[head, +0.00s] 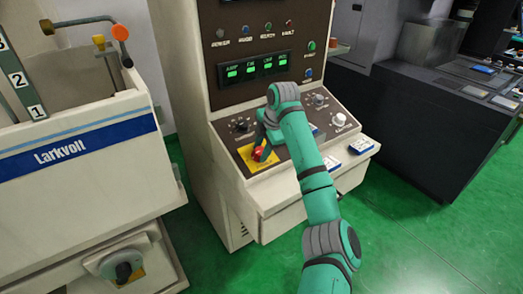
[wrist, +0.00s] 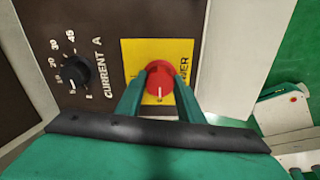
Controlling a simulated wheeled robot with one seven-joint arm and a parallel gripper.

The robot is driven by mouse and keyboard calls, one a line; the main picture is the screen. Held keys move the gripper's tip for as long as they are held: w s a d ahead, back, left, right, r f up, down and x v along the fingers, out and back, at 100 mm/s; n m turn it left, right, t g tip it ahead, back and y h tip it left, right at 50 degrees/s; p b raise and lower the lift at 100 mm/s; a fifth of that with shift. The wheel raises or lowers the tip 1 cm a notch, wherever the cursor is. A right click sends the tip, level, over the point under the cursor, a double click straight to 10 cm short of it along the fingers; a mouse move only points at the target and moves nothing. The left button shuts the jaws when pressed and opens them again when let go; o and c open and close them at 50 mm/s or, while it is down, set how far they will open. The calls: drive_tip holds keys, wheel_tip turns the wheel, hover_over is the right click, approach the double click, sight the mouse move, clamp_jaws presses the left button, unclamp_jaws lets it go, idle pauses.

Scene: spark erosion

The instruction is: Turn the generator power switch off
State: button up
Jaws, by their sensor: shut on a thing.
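The generator power switch (wrist: 160,79) is a red round knob on a yellow plate (wrist: 133,50). In the wrist view its pale mark points toward the bottom of the picture. The plate lettering is partly covered; "ER" shows at the right. My gripper (wrist: 159,88) has its two green fingers shut on the sides of the knob. In the head view the red knob (head: 260,153) sits at the left of the sloped panel, with my green arm reaching down to it and hiding part of the panel.
A black current dial (wrist: 76,72) is left of the switch. The generator's upright panel has green displays (head: 257,67) and lamps. A white Larkvolt machine (head: 80,160) stands at the left. Dark cabinets (head: 420,120) stand at the right. Green floor is open at lower right.

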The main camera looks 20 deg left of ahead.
drive_tip(key=o, duration=1.1)
drive_tip(key=shift+c, duration=0.2)
drive_tip(key=v, duration=1.1)
